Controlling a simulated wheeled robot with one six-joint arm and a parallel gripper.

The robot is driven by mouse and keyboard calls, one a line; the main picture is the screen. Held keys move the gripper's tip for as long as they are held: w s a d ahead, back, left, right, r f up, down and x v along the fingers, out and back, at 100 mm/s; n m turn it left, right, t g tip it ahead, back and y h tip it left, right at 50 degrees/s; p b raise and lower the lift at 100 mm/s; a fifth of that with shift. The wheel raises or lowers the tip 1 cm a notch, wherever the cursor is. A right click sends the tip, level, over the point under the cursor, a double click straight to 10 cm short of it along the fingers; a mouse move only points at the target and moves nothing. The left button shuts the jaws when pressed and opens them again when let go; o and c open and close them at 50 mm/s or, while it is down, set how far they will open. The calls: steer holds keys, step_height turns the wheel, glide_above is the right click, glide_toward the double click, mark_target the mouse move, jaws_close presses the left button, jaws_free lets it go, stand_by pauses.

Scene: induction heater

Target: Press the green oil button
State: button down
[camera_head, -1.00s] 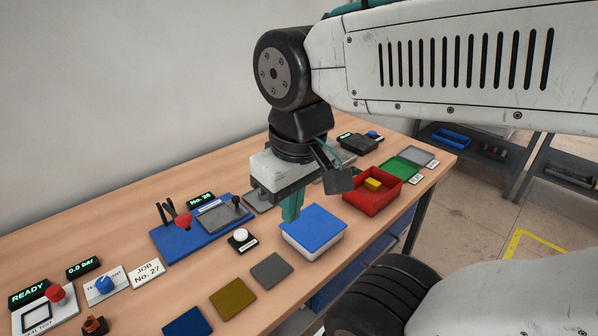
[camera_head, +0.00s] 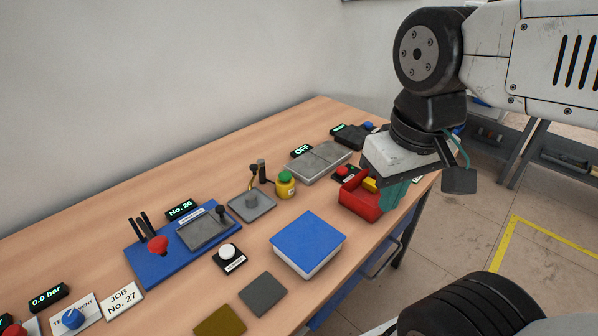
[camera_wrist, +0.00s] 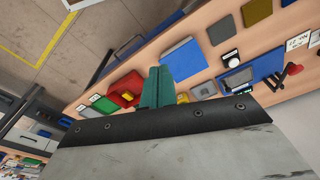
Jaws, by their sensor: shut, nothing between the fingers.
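The green button (camera_head: 284,176) sits on top of a small yellow oil container (camera_head: 285,190) on the bench, beside a grey tray (camera_head: 262,207) with a spout-like fitting. My gripper (camera_head: 391,198) is to the right of it, over the right side of the red bin, well apart from the button. Its teal fingers are shut and empty, partly behind the bin area in the head view. In the wrist view the fingers (camera_wrist: 157,88) point over the bench, and I cannot make out the green button there.
A grey two-plate heater (camera_head: 318,162) with an OFF display stands behind the red bin (camera_head: 357,207), which holds a yellow block (camera_head: 370,185). A blue-lidded white box (camera_head: 308,243) stands in front of the oil container. A blue fixture (camera_head: 150,262) is at left.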

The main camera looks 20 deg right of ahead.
steer(key=w+a+m+y, duration=0.3)
steer(key=w+a, duration=0.2)
steer(key=w, duration=0.3)
steer(key=m+t+y, duration=0.2)
steer(key=m+t, duration=0.4)
steer(key=m, duration=1.1)
glide_above(288, 176)
step_height(288, 176, down, 10)
steer(key=shift+f, duration=4.3)
steer(key=shift+f, duration=0.15)
